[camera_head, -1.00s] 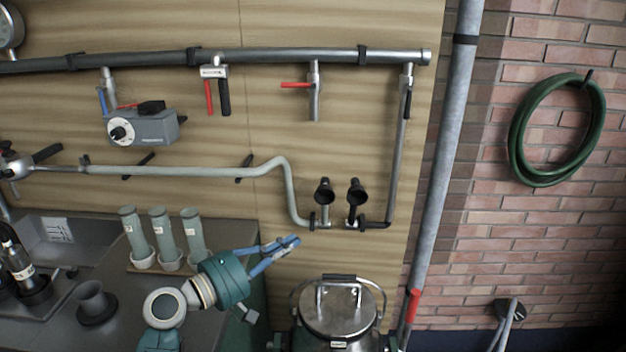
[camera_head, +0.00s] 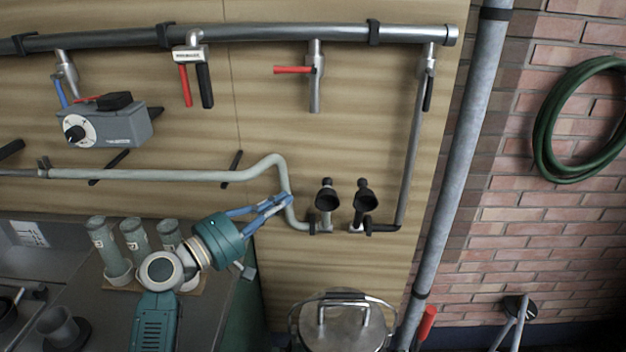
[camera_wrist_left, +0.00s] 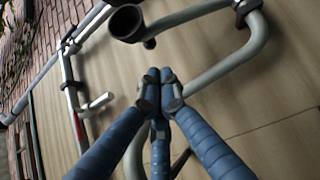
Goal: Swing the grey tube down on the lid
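A light grey tube (camera_head: 200,173) runs along the wooden wall, bends down and ends low near two black cups (camera_head: 328,198). The bend also shows in the left wrist view (camera_wrist_left: 250,50). A darker grey tube (camera_head: 411,150) hangs from the overhead pipe at right. The metal lid (camera_head: 342,325) with its handle is on the churn at the bottom, partly cut off. My left gripper (camera_head: 288,200) has its blue fingertips together at the light tube's downward bend. In the left wrist view the fingertips (camera_wrist_left: 158,76) meet in front of the tube. Contact with it is unclear.
Valves with red handles (camera_head: 293,70) and a grey control box (camera_head: 105,122) hang from the overhead pipe (camera_head: 270,35). A green hose (camera_head: 545,140) hangs on the brick wall. Space above the lid looks clear.

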